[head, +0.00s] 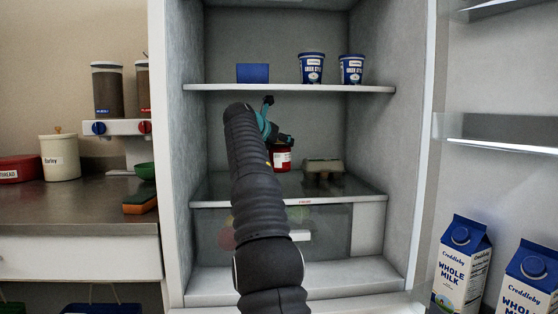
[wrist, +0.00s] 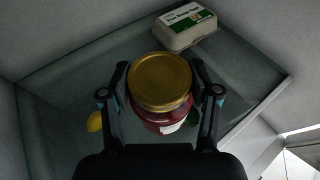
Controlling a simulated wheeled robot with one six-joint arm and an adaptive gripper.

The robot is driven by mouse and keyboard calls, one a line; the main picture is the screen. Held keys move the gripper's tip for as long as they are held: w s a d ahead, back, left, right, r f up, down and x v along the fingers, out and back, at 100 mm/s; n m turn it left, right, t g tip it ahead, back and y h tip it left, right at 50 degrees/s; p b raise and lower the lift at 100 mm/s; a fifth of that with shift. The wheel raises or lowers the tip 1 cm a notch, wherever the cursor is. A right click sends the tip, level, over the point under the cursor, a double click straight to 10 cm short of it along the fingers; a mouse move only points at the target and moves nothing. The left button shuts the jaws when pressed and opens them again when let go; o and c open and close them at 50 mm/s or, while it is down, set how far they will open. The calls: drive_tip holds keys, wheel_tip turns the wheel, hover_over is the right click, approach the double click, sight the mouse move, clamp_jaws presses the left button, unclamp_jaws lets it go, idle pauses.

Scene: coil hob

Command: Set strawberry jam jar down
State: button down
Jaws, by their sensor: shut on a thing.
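The strawberry jam jar (wrist: 160,88) has a gold lid and a red body with a pale label. In the wrist view it is upright between the two fingers of my gripper (wrist: 161,98), which is shut on it. In the head view the jar (head: 281,158) shows low inside the open fridge, at the glass shelf (head: 340,188) above the drawer. My gripper (head: 277,137) is partly hidden behind my arm there. I cannot tell whether the jar's base touches the glass.
An egg carton (head: 323,166) sits right of the jar on the same shelf. A yellow fruit (wrist: 95,121) lies left of my gripper. The upper shelf (head: 290,88) holds two tubs and a blue box. Milk cartons (head: 462,262) stand in the door. The glass left of the jar looks mostly clear.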

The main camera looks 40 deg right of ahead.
sight(279, 160)
drive_tip(key=shift+f, duration=2.6)
drive_tip(key=shift+w+f, duration=0.15)
drive_tip(key=shift+f, duration=0.3)
drive_tip(key=shift+c, duration=1.2)
unclamp_jaws()
drive_tip(key=shift+f, duration=0.1)
drive_tip(key=v, duration=1.2)
drive_tip(key=shift+b, duration=0.4)
